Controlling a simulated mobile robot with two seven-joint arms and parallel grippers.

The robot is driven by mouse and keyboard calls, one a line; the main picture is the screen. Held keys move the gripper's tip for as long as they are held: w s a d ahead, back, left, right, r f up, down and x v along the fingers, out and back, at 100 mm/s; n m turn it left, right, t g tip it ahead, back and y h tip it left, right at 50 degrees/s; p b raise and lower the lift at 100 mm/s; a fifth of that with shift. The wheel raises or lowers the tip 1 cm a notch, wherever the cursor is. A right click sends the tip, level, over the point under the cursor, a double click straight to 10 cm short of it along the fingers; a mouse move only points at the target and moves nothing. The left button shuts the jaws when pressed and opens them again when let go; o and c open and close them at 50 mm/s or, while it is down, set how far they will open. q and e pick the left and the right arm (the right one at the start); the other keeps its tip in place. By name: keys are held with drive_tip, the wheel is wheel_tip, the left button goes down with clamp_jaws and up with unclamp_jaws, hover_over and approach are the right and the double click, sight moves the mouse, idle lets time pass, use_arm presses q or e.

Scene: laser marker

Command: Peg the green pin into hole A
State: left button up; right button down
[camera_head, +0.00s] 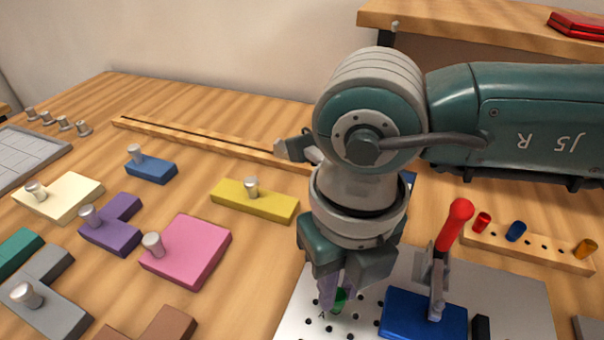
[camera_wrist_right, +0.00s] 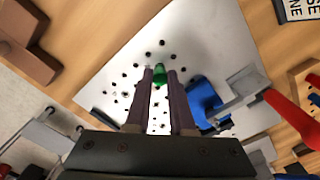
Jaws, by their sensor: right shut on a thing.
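The green pin (camera_head: 340,297) is between the fingertips of my right gripper (camera_head: 334,302), which is shut on it above the white pegboard (camera_head: 512,300). In the right wrist view the green pin (camera_wrist_right: 161,73) shows between the two purple fingers. The pegboard (camera_wrist_right: 215,50) has several dark holes. A small letter A (camera_head: 321,316) is printed on the board close to the left fingertip. The fingers partly hide the holes there, and I cannot tell whether the pin's lower end touches the board. My left gripper is not in view.
A blue toggle clamp (camera_head: 425,315) with a red handle stands on the board just right of my gripper. A wooden rack (camera_head: 540,252) with red, blue and orange pins lies behind it. Several knobbed blocks, including a pink one (camera_head: 188,250), lie on the left.

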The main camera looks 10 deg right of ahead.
drive_tip(key=shift+f+b, duration=0.3)
drive_tip(key=shift+f, duration=0.05)
drive_tip(key=c, duration=0.7)
unclamp_jaws()
drive_tip(key=shift+r, duration=0.1)
